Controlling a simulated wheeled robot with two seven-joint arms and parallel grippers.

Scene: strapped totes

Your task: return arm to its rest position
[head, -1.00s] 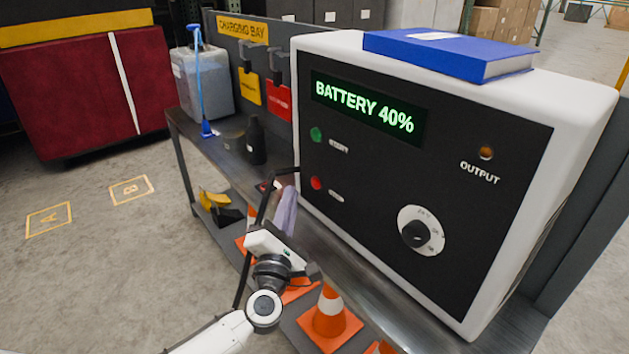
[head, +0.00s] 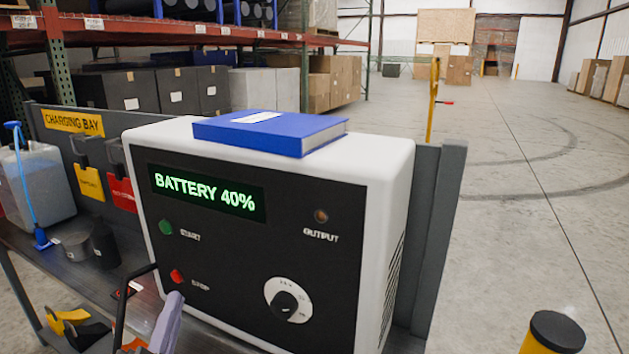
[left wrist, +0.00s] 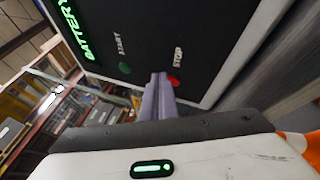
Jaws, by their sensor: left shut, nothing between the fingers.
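My left gripper (head: 172,312) is at the bottom of the head view, its pale lavender fingers closed together and empty. It also shows in the left wrist view (left wrist: 158,90), pointing at the charger's black panel. The fingertips are close to the red stop button (head: 177,276), just below it in the head view; I cannot tell if they touch it. The white charger (head: 385,190) shows "BATTERY 40%" on its green display (head: 207,194). Its green start button (head: 166,228) and dial (head: 288,300) are on the same panel. Most of my left arm is out of the head view. My right gripper is not in view.
A blue book (head: 270,132) lies on the charger. A yellow post with a black top (head: 553,335) stands at lower right. Open floor lies at right.

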